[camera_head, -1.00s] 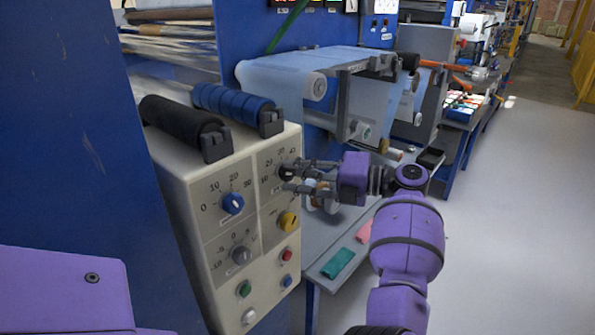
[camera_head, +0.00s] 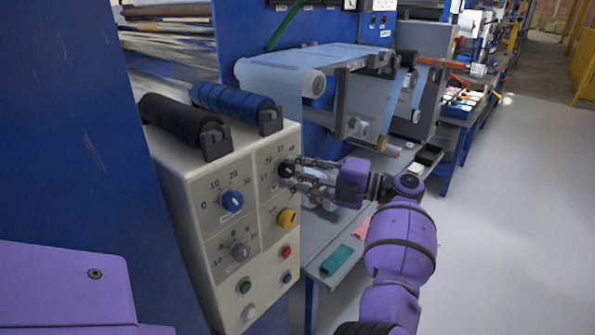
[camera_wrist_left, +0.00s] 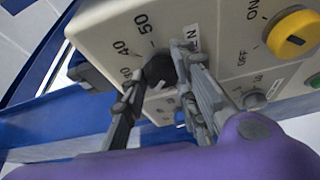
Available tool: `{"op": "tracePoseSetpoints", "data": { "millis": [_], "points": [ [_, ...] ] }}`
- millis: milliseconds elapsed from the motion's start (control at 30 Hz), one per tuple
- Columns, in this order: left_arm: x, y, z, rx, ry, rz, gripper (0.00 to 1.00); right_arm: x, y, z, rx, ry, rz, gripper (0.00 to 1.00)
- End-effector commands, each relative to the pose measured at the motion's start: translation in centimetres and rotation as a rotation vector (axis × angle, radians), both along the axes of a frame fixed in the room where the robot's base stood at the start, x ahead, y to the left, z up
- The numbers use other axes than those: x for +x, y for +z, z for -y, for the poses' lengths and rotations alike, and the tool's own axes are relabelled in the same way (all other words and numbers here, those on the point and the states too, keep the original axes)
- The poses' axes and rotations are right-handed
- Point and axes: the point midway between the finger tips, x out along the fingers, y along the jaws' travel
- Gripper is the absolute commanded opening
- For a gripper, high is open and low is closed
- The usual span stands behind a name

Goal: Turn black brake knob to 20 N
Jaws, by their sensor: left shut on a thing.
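The black brake knob (camera_head: 285,168) sits at the upper right of the cream control panel (camera_head: 216,269), with a number scale around it. My left gripper (camera_head: 291,171) is shut on this knob, one finger on each side of it. In the left wrist view, the black knob (camera_wrist_left: 159,69) sits between the two fingers (camera_wrist_left: 158,80), near the marks 40 and 50. The fingers hide part of the dial, and I cannot read the knob's pointer clearly. My right gripper is not in view.
A blue knob (camera_head: 231,201), a grey knob (camera_head: 240,252) and a yellow knob (camera_head: 286,218) are on the same panel. Red, green, blue and white buttons lie below. Black and blue rollers lie on top. A film machine (camera_head: 350,100) stands behind. The floor on the right is clear.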

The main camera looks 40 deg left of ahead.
Motion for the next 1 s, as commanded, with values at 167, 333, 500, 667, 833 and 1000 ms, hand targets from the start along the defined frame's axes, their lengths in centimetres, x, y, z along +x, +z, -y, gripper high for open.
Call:
{"op": "tracePoseSetpoints", "data": {
  "millis": [167,333,500,667,833,1000],
  "points": [
    [0.2,1.2,-0.1,0.018,-0.004,0.012,0.40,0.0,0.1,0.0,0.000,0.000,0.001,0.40],
    [0.2,0.8,-0.1,0.014,-0.003,0.008,0.41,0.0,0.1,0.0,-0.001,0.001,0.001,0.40],
    [0.1,0.6,-0.1,0.010,-0.002,0.005,0.41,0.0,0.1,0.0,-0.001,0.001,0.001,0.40],
    [0.1,0.4,0.1,0.008,-0.003,0.004,0.41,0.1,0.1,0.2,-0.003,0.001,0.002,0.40],
    [0.7,0.3,1.7,0.005,-0.006,0.002,0.41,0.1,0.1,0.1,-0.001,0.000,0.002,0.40],
    [1.9,0.2,5.1,0.006,-0.008,0.002,0.41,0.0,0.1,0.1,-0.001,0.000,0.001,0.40]
  ]
}}
